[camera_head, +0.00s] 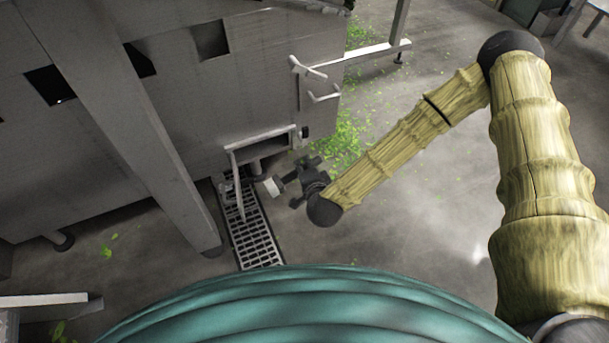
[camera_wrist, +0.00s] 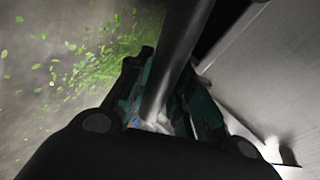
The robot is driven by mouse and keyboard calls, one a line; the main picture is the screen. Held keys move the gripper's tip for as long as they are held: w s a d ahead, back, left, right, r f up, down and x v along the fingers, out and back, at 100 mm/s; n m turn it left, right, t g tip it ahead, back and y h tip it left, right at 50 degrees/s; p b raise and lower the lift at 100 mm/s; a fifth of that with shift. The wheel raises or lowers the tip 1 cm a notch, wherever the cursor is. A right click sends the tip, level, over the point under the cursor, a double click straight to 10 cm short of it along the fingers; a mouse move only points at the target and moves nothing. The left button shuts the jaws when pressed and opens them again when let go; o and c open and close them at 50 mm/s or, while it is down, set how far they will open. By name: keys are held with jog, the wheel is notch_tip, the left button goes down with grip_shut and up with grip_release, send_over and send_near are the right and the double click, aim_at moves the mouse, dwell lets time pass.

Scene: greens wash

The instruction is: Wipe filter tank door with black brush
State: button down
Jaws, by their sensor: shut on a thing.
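My gripper (camera_head: 290,182) is low beside the grey machine, just right of an open box-like recess. It is shut on the dark handle of the black brush; the handle (camera_wrist: 175,60) runs up from between the fingers (camera_wrist: 162,108) in the wrist view. In the head view a small pale block (camera_head: 273,187) shows at the gripper's tip; I cannot tell whether it is part of the brush. The likely filter tank door (camera_head: 234,168) is a thin pale panel, standing open at the recess's left side. I see no clear contact between brush and door. The brush's bristles are not clearly visible.
The grey machine (camera_head: 190,110) fills the left, with a slanting leg (camera_head: 120,110) in front. A metal floor grate (camera_head: 255,240) lies below the recess. A pale bracket (camera_head: 310,70) and rail (camera_head: 370,50) stick out above. Green leaf scraps litter the floor; open floor lies right.

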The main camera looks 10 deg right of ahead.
aim_at(295, 175)
jog(key=shift+a+f, duration=0.2)
jog(key=shift+f, duration=0.15)
jog(key=shift+s+a+b, duration=0.15)
jog(key=shift+a+b, duration=0.15)
jog(key=shift+a, duration=0.5)
jog(key=shift+s+a+b, duration=0.1)
jog(key=shift+a+b, duration=0.15)
jog(key=shift+a, duration=0.5)
jog(key=shift+s+a+b, duration=0.2)
jog(key=shift+a+b, duration=0.15)
jog(key=shift+a, duration=1)
jog(key=shift+s+a, duration=0.1)
jog(key=shift+a, duration=0.4)
jog(key=shift+x, duration=1.25)
jog(key=shift+d, duration=0.1)
